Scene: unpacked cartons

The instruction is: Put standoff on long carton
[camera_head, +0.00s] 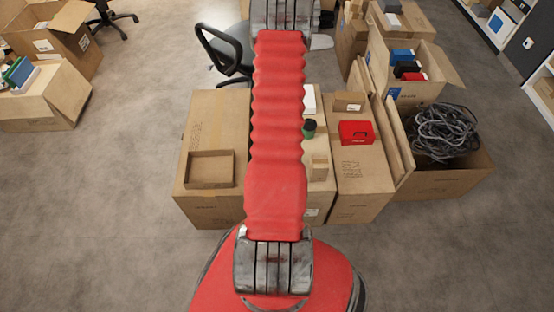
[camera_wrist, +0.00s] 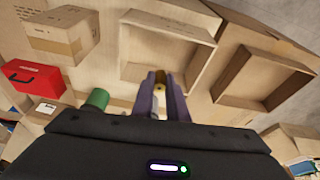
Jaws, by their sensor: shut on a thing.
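In the wrist view, my gripper (camera_wrist: 163,84) has two purple fingers closed on a small brass-coloured piece (camera_wrist: 160,88), which looks like the standoff. Only its end shows between the fingertips. The gripper is above a light brown carton top, between an open shallow tray (camera_wrist: 127,72) and the camera. In the head view my red arm cover hides the gripper and the standoff. Several closed cartons stand side by side there: a left one (camera_head: 222,110), a middle one (camera_head: 318,202) and a right one (camera_head: 360,190). I cannot tell for certain which is the long carton.
A shallow tray (camera_head: 209,183) sits on the left carton. A red case (camera_head: 356,132) and a small box (camera_head: 349,101) lie on the right carton. A green cylinder (camera_head: 309,126) stands on the middle one. A cable-filled carton (camera_head: 450,185) is at right.

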